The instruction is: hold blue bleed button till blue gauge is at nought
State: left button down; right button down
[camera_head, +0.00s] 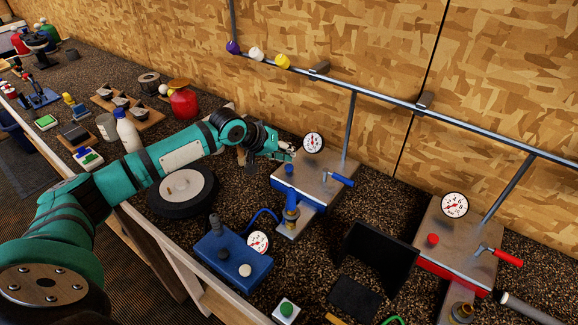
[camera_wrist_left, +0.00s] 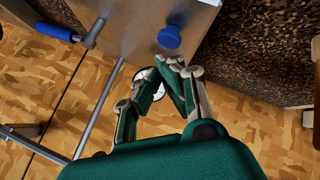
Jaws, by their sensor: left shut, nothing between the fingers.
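The blue bleed button (camera_head: 289,168) stands on top of the blue-trimmed metal unit (camera_head: 318,189). It also shows in the left wrist view (camera_wrist_left: 169,37), where its round top is clear. The unit's white gauge (camera_head: 313,142) stands behind it; its needle is too small to read surely. In the wrist view my fingers partly hide the gauge. My left gripper (camera_head: 286,151) is shut and empty, its fingertips close to the button on the wall side. In the wrist view the fingertips (camera_wrist_left: 178,64) seem apart from the button. My right gripper is not seen.
A blue-handled lever (camera_head: 341,180) sits beside the button. A similar red unit (camera_head: 455,240) with its own gauge and red button stands at right. A blue pump box (camera_head: 233,257) with a gauge lies in front. A pipe rail (camera_head: 400,98) runs along the wooden wall.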

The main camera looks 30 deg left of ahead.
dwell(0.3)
pick_arm(q)
jog(key=shift+f, duration=0.15)
jog(key=shift+f, duration=0.2)
jog(key=shift+f, duration=0.45)
dwell(0.6)
jog(key=shift+f, duration=0.2)
dwell(0.4)
dwell(0.8)
jog(key=shift+r+p, duration=0.15)
jog(key=shift+p, duration=0.2)
dwell(0.4)
jog(key=shift+r+p, duration=0.85)
jog(key=shift+p, duration=0.2)
